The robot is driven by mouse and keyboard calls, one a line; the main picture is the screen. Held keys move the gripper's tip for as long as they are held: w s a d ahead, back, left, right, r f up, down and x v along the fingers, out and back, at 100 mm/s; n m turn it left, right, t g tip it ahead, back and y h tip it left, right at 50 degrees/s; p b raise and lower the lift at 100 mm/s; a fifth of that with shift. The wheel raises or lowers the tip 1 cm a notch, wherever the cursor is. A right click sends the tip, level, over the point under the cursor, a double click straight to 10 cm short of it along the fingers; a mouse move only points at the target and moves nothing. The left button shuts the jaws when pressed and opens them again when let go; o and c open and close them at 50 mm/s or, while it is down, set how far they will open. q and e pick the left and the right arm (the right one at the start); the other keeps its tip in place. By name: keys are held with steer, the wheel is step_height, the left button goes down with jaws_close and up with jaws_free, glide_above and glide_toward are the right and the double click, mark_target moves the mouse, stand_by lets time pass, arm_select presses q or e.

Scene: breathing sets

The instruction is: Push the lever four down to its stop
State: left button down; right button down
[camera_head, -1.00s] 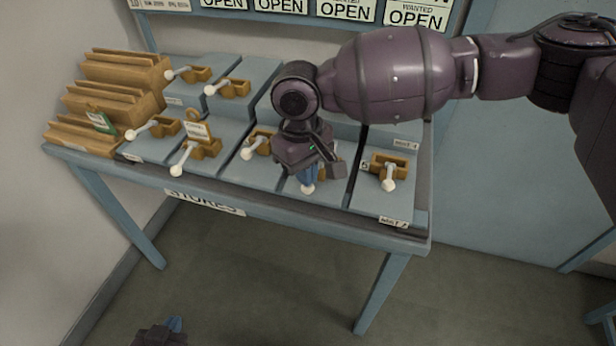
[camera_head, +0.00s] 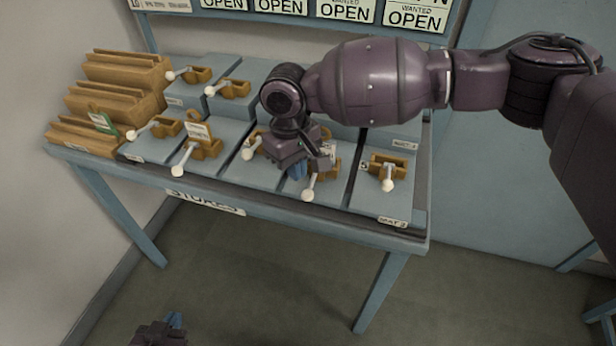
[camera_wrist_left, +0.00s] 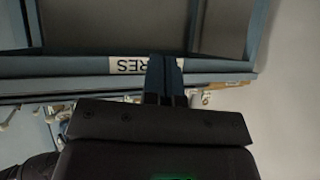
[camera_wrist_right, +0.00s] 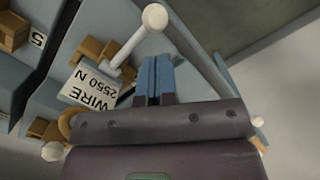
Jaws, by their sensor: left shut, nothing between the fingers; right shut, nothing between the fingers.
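The lever beside the block marked 5, which I take as lever four (camera_head: 307,194), has a white ball end and a pale shaft in an orange bracket. It points toward the table's front edge, sloping down in the picture. My right gripper (camera_head: 297,172) is shut and empty, just left of the shaft in the head view; contact cannot be told. My left gripper (camera_head: 174,321) is shut and empty, low before the table.
Similar levers stand on both sides, including one to the right (camera_head: 388,184) and one to the left (camera_head: 248,152). Orange stepped racks (camera_head: 118,88) fill the table's left end. The blue table (camera_head: 300,222) has a raised front edge. The floor before it is clear.

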step_height(320, 180, up, 11)
steer(key=p, duration=0.1)
steer(key=shift+w+a, duration=0.35)
steer(key=shift+w, duration=0.1)
steer(key=shift+f, duration=0.15)
stand_by(0.3)
